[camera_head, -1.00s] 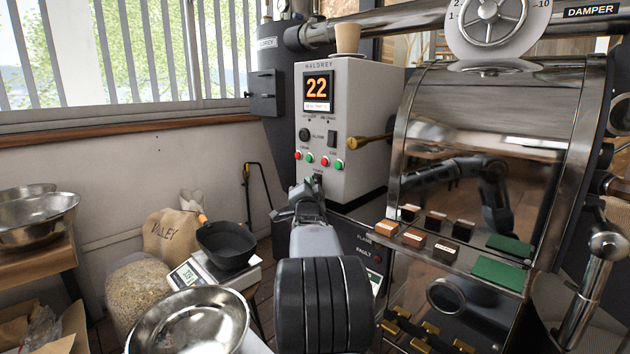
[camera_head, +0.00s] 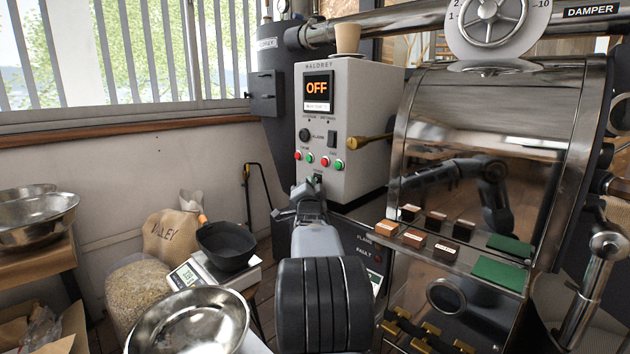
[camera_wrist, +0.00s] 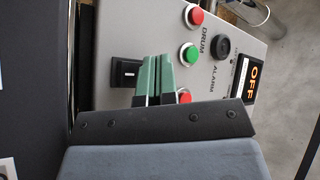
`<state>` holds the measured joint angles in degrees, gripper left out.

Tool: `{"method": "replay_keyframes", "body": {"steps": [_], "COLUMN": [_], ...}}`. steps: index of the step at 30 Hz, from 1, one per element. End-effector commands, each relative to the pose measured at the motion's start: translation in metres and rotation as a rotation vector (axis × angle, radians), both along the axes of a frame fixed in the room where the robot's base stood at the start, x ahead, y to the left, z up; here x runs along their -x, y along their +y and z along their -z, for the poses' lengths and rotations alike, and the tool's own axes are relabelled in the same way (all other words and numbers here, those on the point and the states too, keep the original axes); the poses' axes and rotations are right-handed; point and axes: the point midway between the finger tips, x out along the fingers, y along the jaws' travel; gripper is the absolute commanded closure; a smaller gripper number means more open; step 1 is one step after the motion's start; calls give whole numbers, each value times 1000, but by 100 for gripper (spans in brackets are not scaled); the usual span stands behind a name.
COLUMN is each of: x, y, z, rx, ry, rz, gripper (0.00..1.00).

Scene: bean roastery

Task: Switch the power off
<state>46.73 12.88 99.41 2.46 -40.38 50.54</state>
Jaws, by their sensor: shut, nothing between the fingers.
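The control box (camera_head: 350,130) is a light grey panel marked HALDREY. Its display (camera_head: 318,88) reads OFF in orange, and it also shows in the wrist view (camera_wrist: 256,84). A black power switch (camera_wrist: 126,72) sits low on the panel in the wrist view. My gripper (camera_head: 314,190) is at the panel's lower front in the head view. In the wrist view its green-padded fingers (camera_wrist: 158,76) are shut and empty, right beside the switch. I cannot tell whether they touch it. The head view mostly hides the switch behind the gripper.
Red and green buttons (camera_head: 324,160) and a black alarm knob (camera_head: 305,134) sit above the gripper. A paper cup (camera_head: 347,38) stands on the box. The steel roaster drum (camera_head: 490,110) is close on the right. A steel bowl (camera_head: 190,325) and a black pan (camera_head: 228,245) are at lower left.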

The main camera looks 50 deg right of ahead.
Motion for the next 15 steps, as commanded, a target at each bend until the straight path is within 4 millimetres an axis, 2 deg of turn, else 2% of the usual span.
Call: {"method": "replay_keyframes", "body": {"steps": [15], "x": [-1], "y": [15], "z": [3], "rx": [-1], "ry": [1], "rz": [0], "gripper": [100]}}
